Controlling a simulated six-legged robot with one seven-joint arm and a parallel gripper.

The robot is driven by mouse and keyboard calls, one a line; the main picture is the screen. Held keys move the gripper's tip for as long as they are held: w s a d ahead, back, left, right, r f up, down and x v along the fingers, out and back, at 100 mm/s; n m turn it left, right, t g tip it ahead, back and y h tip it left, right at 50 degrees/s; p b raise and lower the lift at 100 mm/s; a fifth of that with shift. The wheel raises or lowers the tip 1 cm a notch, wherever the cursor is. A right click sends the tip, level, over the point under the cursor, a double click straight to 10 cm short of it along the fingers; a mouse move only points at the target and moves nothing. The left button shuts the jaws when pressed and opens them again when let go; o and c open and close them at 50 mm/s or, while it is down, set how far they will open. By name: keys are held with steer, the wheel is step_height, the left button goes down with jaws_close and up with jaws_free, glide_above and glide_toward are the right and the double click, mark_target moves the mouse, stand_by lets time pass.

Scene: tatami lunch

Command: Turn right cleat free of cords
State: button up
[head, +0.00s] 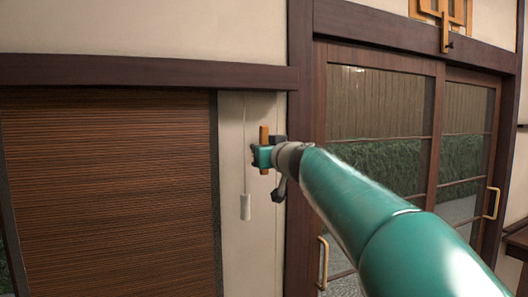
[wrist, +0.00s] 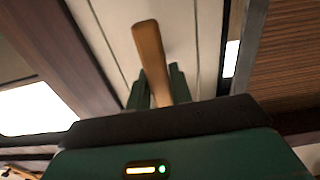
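The wooden cleat (head: 264,133) stands upright on the pale wall strip between the slatted panel and the dark post. My gripper (head: 262,156) is at its middle, and wood shows above and below the green fingers. In the wrist view the cleat (wrist: 150,50) passes between the two fingers (wrist: 160,88), which appear to press on both its sides. A thin pale cord (head: 245,140) hangs just left of the cleat, with a white weight (head: 245,206) at its lower end. I see no cord wrapped on the visible part of the cleat; its middle is hidden by the fingers.
A brown slatted panel (head: 110,190) fills the left. A dark post (head: 300,60) stands close right of my gripper, and sliding glass doors (head: 380,110) lie beyond it. A dark beam (head: 150,72) runs above. A wooden fitting (head: 445,33) hangs at the upper right.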

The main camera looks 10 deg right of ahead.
steer(key=o, duration=0.3)
steer(key=shift+o, duration=0.2)
steer(key=shift+s, duration=0.1)
steer(key=s+d, duration=0.2)
steer(key=s, duration=1.1)
steer(key=shift+s+d, duration=0.15)
steer(key=shift+d, duration=0.2)
